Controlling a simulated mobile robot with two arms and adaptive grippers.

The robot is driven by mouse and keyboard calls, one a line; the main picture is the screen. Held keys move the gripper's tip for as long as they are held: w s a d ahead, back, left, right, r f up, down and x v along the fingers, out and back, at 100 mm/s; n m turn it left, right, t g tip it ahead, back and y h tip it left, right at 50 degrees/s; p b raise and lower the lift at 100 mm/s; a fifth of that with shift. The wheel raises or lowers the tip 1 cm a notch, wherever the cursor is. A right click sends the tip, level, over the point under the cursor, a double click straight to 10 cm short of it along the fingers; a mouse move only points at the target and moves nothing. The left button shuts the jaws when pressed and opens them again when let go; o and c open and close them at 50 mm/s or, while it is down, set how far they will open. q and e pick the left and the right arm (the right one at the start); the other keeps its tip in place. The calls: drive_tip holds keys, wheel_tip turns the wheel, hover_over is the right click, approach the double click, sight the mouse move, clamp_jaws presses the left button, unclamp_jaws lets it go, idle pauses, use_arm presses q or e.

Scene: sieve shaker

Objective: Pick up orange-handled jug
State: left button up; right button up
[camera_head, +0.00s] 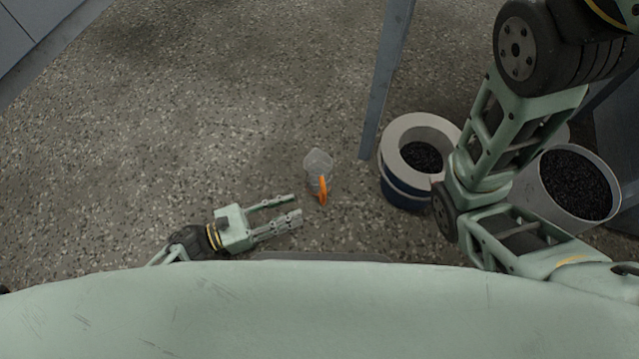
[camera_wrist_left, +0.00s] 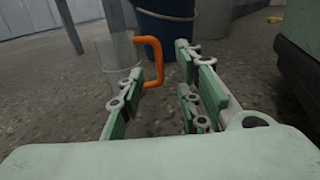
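The clear jug (camera_head: 317,164) with an orange handle (camera_head: 323,190) stands on the speckled floor near the middle of the head view. Its handle faces my base. My left gripper (camera_head: 298,208) is open and empty, low and a little to the left of the handle, with its fingers pointing right. In the left wrist view the jug (camera_wrist_left: 118,60) and its orange handle (camera_wrist_left: 153,60) show just beyond the open fingers (camera_wrist_left: 165,95), with the handle roughly ahead of the gap. My right arm shows at the right, but its gripper is out of view.
A blue bucket (camera_head: 402,193) with a white ring top and dark granules stands right of the jug. Another bucket (camera_head: 548,205) of dark granules is further right. A grey table leg (camera_head: 385,85) rises behind the jug. The floor (camera_head: 180,130) at left is clear.

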sight(320, 182)
use_arm(q)
drive_tip(key=b+x, duration=0.3)
drive_tip(key=x, duration=0.3)
drive_tip(key=shift+w+d, duration=0.3)
drive_tip(key=shift+w+d+r, duration=0.1)
drive_tip(key=shift+d, duration=0.15)
drive_tip(key=shift+c, duration=0.4)
clamp_jaws()
